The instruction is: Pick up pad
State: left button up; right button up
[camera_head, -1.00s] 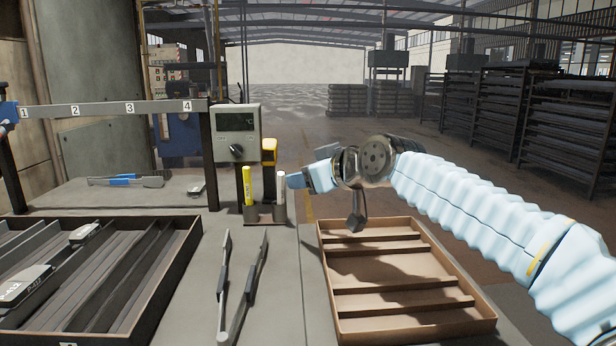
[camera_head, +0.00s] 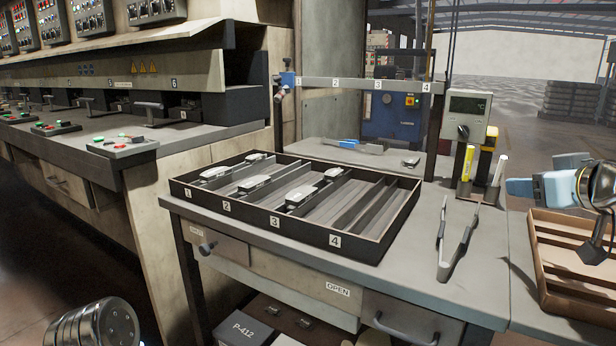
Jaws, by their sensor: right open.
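Several grey brake pads lie in the dark tray (camera_head: 395,222) with numbered lanes on the workbench. One pad (camera_head: 216,173) is at lane 1, one pad (camera_head: 253,183) at lane 2, and one pad (camera_head: 302,195) at lane 3. A smaller pad-like piece (camera_head: 411,162) lies on the bench behind the tray. My right gripper (camera_head: 530,187), with light blue fingers, is at the right edge, open and empty. It is above and beside the brown tray, well to the right of the pads. My left gripper is out of view.
The brown slatted tray (camera_head: 553,268) is at the right. A numbered rail (camera_head: 365,85) spans the back. Control machines line the left.

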aim_at(214, 175)
jog(key=k+j, duration=0.8)
jog(key=j, duration=0.1)
